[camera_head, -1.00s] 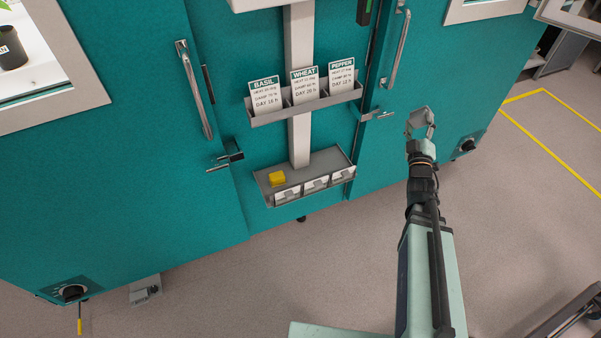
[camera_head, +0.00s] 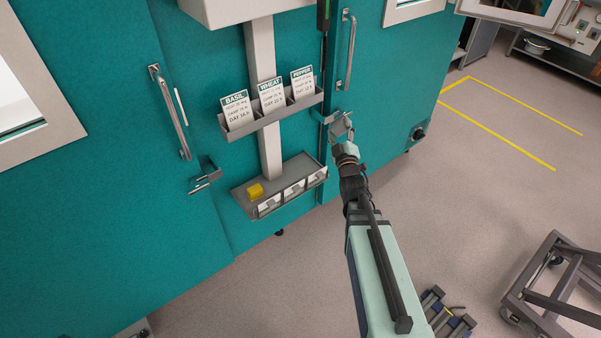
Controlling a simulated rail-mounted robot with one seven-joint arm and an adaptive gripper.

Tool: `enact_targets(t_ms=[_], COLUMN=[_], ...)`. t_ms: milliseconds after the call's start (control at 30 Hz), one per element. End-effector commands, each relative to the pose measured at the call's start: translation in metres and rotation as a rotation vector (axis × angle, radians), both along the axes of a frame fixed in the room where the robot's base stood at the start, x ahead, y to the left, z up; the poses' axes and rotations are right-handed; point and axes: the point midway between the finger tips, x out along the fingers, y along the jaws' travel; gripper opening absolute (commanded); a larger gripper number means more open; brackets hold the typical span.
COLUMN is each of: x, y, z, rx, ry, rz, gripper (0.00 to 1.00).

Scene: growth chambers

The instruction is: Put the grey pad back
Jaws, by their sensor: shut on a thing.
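My gripper (camera_head: 341,129) is at the end of my raised arm, right of the middle of the view. It is shut on a small grey thing, which looks like the grey pad; its outline is hard to tell from the fingers. In the picture the gripper is right of the lower tray and overlaps the door edge by the latch. The lower grey tray (camera_head: 240,196) is fixed low on the post.
Above the tray, a rack (camera_head: 240,131) holds the BASIL, WHEAT and PEPPER cards. Several white labelled fronts line the tray. Door handles (camera_head: 170,112) and a latch (camera_head: 206,175) stick out. A dark metal frame (camera_head: 560,285) stands on the floor at right.

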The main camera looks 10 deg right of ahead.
Motion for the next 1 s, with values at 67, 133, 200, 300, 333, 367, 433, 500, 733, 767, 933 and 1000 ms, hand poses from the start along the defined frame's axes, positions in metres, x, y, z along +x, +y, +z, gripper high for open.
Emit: enact_targets(t_ms=[67, 133, 200, 300, 333, 367, 433, 500, 733, 767, 933, 1000], x=[0.008, 0.014, 0.018, 0.023, 0.025, 0.026, 0.029, 0.031, 0.035, 0.035, 0.036, 0.036], y=[-0.007, -0.012, -0.017, -0.023, -0.025, -0.026, -0.029, -0.032, -0.037, -0.037, -0.038, -0.039], z=[-0.013, -0.022, -0.031, -0.044, -0.047, -0.051, -0.058, -0.064, -0.080, -0.081, -0.086, -0.089], rx=[0.015, 0.030, 0.046, 0.069, 0.077, 0.085, 0.101, 0.117, 0.157, 0.159, 0.173, 0.182], ry=[0.037, 0.074, 0.112, 0.168, 0.182, 0.199, 0.234, 0.268, 0.356, 0.362, 0.391, 0.406], rz=[-0.020, -0.036, -0.050, -0.067, -0.071, -0.076, -0.084, -0.091, -0.105, -0.105, -0.110, -0.112], gripper=[0.34, 0.34, 0.34, 0.34, 0.34, 0.34, 0.34, 0.34, 0.34, 0.34, 0.34, 0.34])
